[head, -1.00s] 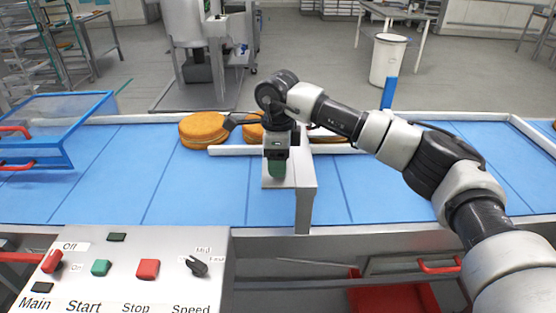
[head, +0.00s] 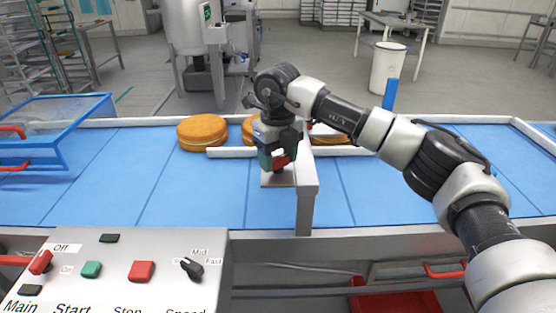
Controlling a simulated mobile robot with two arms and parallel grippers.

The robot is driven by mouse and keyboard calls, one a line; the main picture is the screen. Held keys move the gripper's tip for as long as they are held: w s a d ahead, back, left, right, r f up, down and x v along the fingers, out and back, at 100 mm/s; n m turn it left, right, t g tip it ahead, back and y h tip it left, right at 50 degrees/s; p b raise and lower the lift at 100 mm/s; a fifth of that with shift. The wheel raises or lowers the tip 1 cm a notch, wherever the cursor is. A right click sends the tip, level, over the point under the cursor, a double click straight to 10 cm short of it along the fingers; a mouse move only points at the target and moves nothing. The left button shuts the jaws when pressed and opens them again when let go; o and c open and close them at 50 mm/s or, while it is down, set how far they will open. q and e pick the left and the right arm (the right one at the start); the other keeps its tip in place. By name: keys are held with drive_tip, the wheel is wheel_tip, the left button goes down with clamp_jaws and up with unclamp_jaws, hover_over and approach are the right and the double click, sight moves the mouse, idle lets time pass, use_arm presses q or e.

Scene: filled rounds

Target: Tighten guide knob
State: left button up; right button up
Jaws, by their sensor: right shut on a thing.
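The guide knob (head: 281,161) shows as a small red piece at the jaws of my right gripper (head: 276,165). The gripper points down and is shut on the knob, hiding most of it. The knob sits over a grey metal bracket (head: 307,190) at the near edge of the blue conveyor belt. A pale guide rail (head: 230,153) runs across the belt beside the bracket. My left gripper is out of view.
Several round golden cakes (head: 202,131) lie on the belt (head: 180,190) behind the rail. A control panel (head: 120,262) with switches and buttons stands at front left. A blue-framed clear guard (head: 60,120) covers the belt's left part. A red crate (head: 395,299) is below.

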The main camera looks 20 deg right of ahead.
sight(278, 158)
drive_tip(key=m, duration=0.3)
drive_tip(key=shift+m+b, duration=0.3)
drive_tip(key=shift+b, duration=0.1)
drive_tip(key=shift+r+m, duration=0.1)
drive_tip(key=shift+m, duration=1.4)
drive_tip(key=shift+w+b, duration=0.1)
drive_tip(key=shift+b, duration=0.2)
drive_tip(key=o, duration=0.9)
wheel_tip(278, 158, up, 11)
drive_tip(key=shift+f+b, duration=0.1)
drive_tip(key=shift+b, duration=0.55)
drive_tip(key=shift+f, duration=0.1)
